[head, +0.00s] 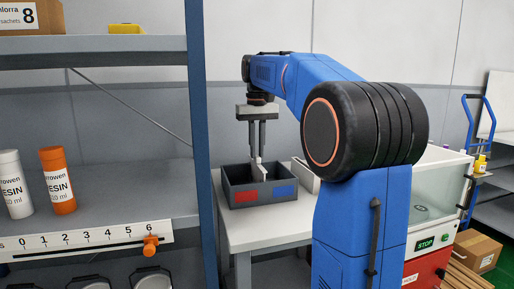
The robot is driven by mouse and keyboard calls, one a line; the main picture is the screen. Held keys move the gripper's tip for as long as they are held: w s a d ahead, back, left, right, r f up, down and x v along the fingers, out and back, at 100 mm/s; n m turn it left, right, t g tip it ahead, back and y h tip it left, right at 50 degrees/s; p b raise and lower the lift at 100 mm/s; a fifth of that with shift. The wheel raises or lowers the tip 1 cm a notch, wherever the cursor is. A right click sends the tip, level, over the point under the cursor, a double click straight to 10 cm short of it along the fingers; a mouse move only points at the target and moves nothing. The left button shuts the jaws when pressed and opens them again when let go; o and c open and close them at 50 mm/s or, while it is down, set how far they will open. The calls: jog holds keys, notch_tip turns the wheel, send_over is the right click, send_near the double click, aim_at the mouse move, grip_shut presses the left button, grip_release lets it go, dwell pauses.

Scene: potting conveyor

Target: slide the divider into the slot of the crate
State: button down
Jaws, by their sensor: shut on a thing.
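The dark grey crate (230,196) stands on a white table, with a red patch and a blue patch on its front wall. My gripper (257,156) points straight down over the crate. It is shut on the divider (261,172), a thin pale panel seen nearly edge-on. The divider's lower part is inside the crate's outline, behind the front wall. That wall hides its lower edge and the slot, so I cannot tell whether it sits in the slot.
Another pale panel (307,177) stands just right of the crate on the white table (240,238). A blue shelf post (201,150) rises close on the left. A shelf with bottles (58,182) is further left. A machine with a stop button (425,244) stands at right.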

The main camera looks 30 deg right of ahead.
jog(key=shift+f, duration=1.3)
jog(key=c, duration=1.7)
grip_release()
jog(key=shift+o, duration=0.2)
notch_tip(320, 180, up, 17)
jog(key=shift+r, duration=0.15)
